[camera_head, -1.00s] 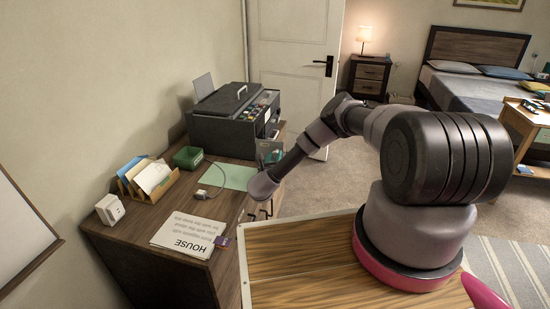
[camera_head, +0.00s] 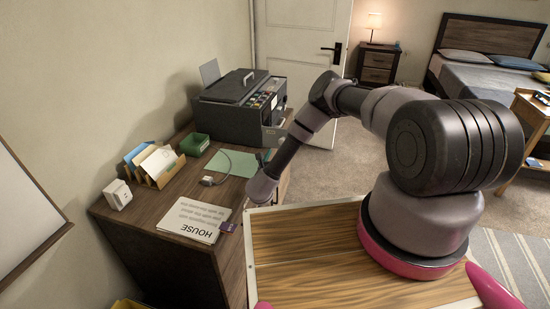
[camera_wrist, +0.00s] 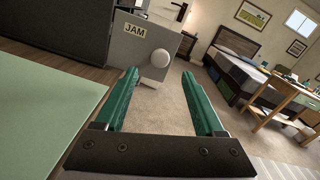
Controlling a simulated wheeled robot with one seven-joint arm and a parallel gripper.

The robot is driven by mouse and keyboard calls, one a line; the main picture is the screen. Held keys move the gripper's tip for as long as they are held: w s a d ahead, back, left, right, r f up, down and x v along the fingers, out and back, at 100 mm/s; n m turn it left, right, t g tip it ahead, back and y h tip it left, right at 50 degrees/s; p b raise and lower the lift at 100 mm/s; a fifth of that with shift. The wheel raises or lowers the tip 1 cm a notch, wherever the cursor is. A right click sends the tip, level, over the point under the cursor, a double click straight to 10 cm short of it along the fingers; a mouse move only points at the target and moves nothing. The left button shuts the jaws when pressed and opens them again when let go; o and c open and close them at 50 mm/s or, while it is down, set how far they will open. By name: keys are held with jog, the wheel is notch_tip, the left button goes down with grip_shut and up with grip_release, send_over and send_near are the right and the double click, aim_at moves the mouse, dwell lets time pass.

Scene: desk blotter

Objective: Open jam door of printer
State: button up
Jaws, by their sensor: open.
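The dark printer (camera_head: 225,120) stands at the back of the desk. In the wrist view, its grey jam door (camera_wrist: 133,52) bears a JAM label (camera_wrist: 135,30) and a round pale knob (camera_wrist: 160,58). In the head view, a light grey panel (camera_head: 273,137) shows at the printer's right front corner; I cannot tell how far the door is ajar. My gripper (camera_wrist: 160,72) is open and empty, its green fingers pointing toward the knob. The knob appears between the fingertips, seemingly beyond them. In the head view, my arm's end is low over the desk's right side, the fingers hard to make out.
A green sheet (camera_head: 232,163), a cable with a small adapter (camera_head: 208,181), a green tray (camera_head: 194,144), a letter holder (camera_head: 153,165) and papers (camera_head: 193,220) lie on the desk (camera_head: 150,215). Open carpet lies right of the desk.

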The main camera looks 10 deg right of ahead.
jog(key=shift+v, duration=1.5)
